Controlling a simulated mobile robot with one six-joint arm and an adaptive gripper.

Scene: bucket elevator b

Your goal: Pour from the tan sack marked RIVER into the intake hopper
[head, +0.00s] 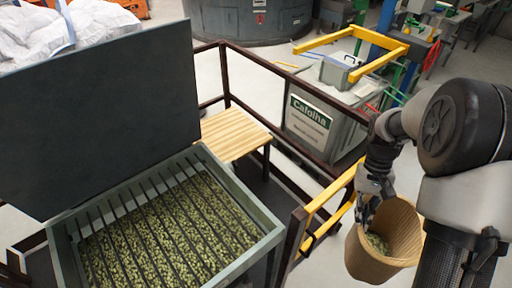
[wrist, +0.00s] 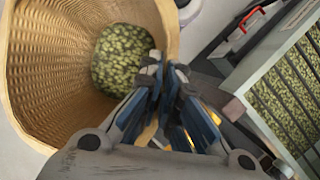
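The intake hopper (head: 262,247) is a grey-green box at the lower left of the head view, with its dark lid standing open. Green beans lie under and between its grate bars, and its edge also shows at the right of the wrist view (wrist: 262,112). My gripper (head: 366,208) is shut on the rim of a woven tan basket (head: 377,262), right of the hopper and apart from it. The basket (wrist: 40,75) is tilted, with green beans (wrist: 122,60) inside it. I see no tan sack marked RIVER; no marking shows on the basket.
A yellow and brown railing (head: 328,196) stands between the basket and the hopper. A slatted wooden bench (head: 232,135) is behind the hopper. A grey bin labelled Cafolha (head: 312,125) stands beyond the railing. White bulk sacks (head: 65,28) are at the top left.

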